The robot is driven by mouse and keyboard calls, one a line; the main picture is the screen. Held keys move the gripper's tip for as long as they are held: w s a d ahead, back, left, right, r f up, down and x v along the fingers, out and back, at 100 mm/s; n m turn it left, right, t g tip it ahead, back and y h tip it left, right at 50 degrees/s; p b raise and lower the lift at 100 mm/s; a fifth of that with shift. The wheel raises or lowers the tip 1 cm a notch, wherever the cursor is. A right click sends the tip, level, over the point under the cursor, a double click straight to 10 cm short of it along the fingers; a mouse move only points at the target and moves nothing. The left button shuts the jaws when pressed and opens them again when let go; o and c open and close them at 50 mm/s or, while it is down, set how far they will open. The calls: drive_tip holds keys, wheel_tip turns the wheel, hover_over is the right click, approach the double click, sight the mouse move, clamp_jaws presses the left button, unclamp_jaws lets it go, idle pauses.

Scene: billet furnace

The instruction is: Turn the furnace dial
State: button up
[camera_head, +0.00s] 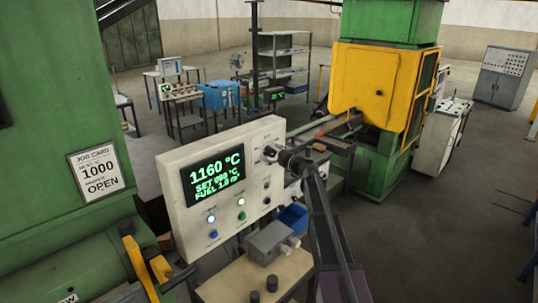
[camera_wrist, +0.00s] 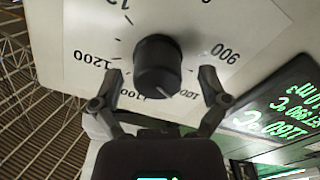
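The furnace dial is a black round knob (camera_wrist: 157,62) on a white plate with printed numbers, shown inverted in the wrist view. 900, 1000, 1100 and 1200 can be read around it. A pale pointer mark on the knob faces between 1000 and 1100. My gripper (camera_wrist: 160,78) is open, with one finger on each side of the knob and a small gap visible at each side. In the head view my gripper (camera_head: 283,157) is at the right part of the white control panel (camera_head: 172,190) and largely hides the dial.
The panel's green display (camera_head: 217,175) reads 1160 °C; the SET line is blurred. A job card (camera_head: 99,171) shows 1000 and OPEN. Lit buttons (camera_head: 226,216) and small knobs sit below. A bench (camera_head: 235,282) with a grey box (camera_head: 272,241) stands under the panel.

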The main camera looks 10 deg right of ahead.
drive_tip(key=shift+d, duration=0.1)
drive_tip(key=shift+s, duration=0.1)
drive_tip(key=v, duration=1.1)
drive_tip(key=shift+s+d, duration=0.25)
drive_tip(key=s+a+f+m+g+h+b, duration=0.1)
drive_tip(key=s+a+f+g+b, duration=0.3)
drive_tip(key=f, duration=0.3)
drive_tip(key=s+a+f+m+g+b, duration=0.2)
drive_tip(key=s+a+f+b, duration=0.15)
drive_tip(key=s+f, duration=0.35)
drive_tip(key=s+a+f+m+g+h+b, duration=0.1)
drive_tip(key=s+a+f+g+b, duration=0.15)
drive_tip(key=s+a+f, duration=0.35)
drive_tip(key=s+d+f+m+g+h+b, duration=0.2)
drive_tip(key=s+f+m+g+h+b, duration=0.1)
drive_tip(key=s+f, duration=0.6)
drive_tip(key=s+d+f+m+g+h+b, duration=0.3)
drive_tip(key=s+f+m+h+b, duration=0.2)
drive_tip(key=s+f, duration=0.3)
drive_tip(key=shift+s+f+m+h+b, duration=0.3)
drive_tip(key=shift+s+f+m+b, duration=0.1)
drive_tip(key=shift+s+m+b, duration=0.2)
